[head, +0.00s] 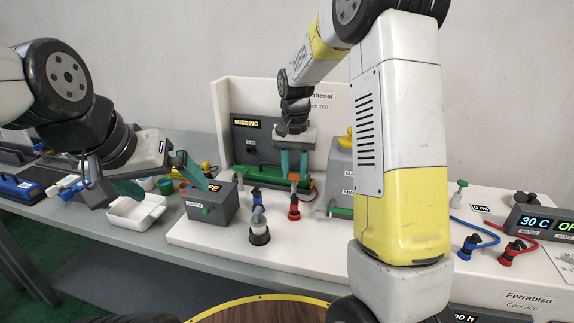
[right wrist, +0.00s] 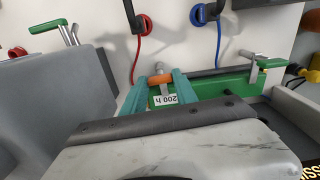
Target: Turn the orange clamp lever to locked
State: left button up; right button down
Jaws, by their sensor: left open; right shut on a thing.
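The orange clamp lever (right wrist: 160,79) shows in the right wrist view between the teal fingertips of my right gripper (right wrist: 161,88), which is shut on it. The lever sits by a green cartridge-like bar (right wrist: 222,85) with a "200 h" label. In the head view my right gripper (head: 294,170) reaches down to the green bar (head: 258,178) in front of the dark "MISSING" panel (head: 262,138); its fingers hide most of the lever. My left gripper (head: 160,183) is open and empty, above the white tray and beside the grey box.
A grey box (head: 212,205) with a green handle stands at the left of the white base. Blue (head: 256,196) and red (head: 294,207) valves stand in front of the bar. A white tray (head: 137,212) is at left. My right arm blocks the middle right.

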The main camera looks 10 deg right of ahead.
jog(key=shift+w+r+m, duration=0.1)
jog(key=shift+m, duration=0.4)
jog(key=c, duration=1)
grip_release()
jog(key=shift+o, duration=0.2)
notch_tip(320, 180, up, 8)
jog(key=shift+f, duration=0.25)
jog(key=shift+r, duration=0.1)
